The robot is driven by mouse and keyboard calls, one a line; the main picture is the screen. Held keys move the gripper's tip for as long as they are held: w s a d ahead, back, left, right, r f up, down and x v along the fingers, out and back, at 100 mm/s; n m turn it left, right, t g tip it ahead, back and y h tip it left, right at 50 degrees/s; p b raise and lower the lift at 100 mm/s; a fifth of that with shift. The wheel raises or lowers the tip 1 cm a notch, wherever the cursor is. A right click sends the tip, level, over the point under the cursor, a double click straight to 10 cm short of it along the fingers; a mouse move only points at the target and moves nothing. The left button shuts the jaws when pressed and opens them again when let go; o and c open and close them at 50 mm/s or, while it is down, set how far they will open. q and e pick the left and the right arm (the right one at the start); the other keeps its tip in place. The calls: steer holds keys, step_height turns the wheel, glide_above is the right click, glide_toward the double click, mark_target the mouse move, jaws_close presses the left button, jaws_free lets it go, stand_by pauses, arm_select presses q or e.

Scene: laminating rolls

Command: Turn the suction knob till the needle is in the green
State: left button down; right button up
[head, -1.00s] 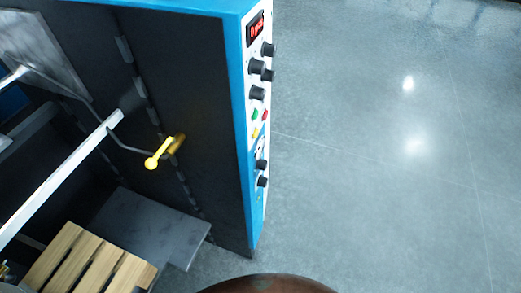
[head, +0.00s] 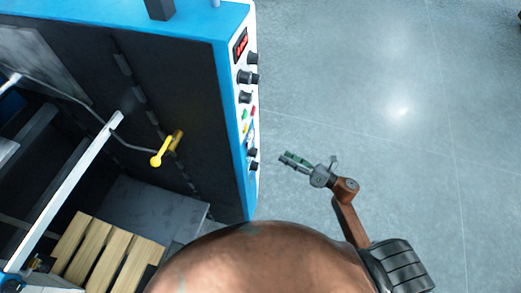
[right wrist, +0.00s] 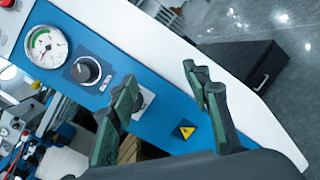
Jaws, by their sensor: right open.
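In the right wrist view a round white gauge (right wrist: 45,46) with a green arc sits on the blue panel at upper left. Its needle is too small to read surely. A black knob (right wrist: 86,69) with a pale mark is to the right of and below the gauge; I take it as the suction knob. My right gripper (right wrist: 162,98) is open and empty, its fingers to the right of that knob and apart from it. In the head view the right gripper (head: 287,158) is over the floor, right of the machine's panel edge. My left gripper is out of view.
The blue machine (head: 232,120) carries several black knobs, buttons and a red display (head: 240,46) on its side panel. A yellow handle (head: 162,151) and wooden slats (head: 85,245) are at left.

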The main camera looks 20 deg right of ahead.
mark_target(253, 152)
steer(key=s+a+r+n+g+y+p, duration=0.25)
steer(key=s+a+r+n+g, duration=0.2)
steer(key=r+n, duration=0.55)
arm_select(q)
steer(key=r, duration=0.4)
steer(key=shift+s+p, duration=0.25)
steer(key=shift+p, duration=0.15)
arm_select(e)
steer(key=x, duration=0.8)
steer(key=shift+a+r+n+y, duration=0.3)
steer(key=shift+a+r+y, duration=0.05)
steer(key=shift+a+y, duration=0.15)
steer(key=shift+s, duration=0.1)
steer(key=c, duration=1.2)
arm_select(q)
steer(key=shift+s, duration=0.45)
arm_select(e)
steer(key=shift+o, duration=0.2)
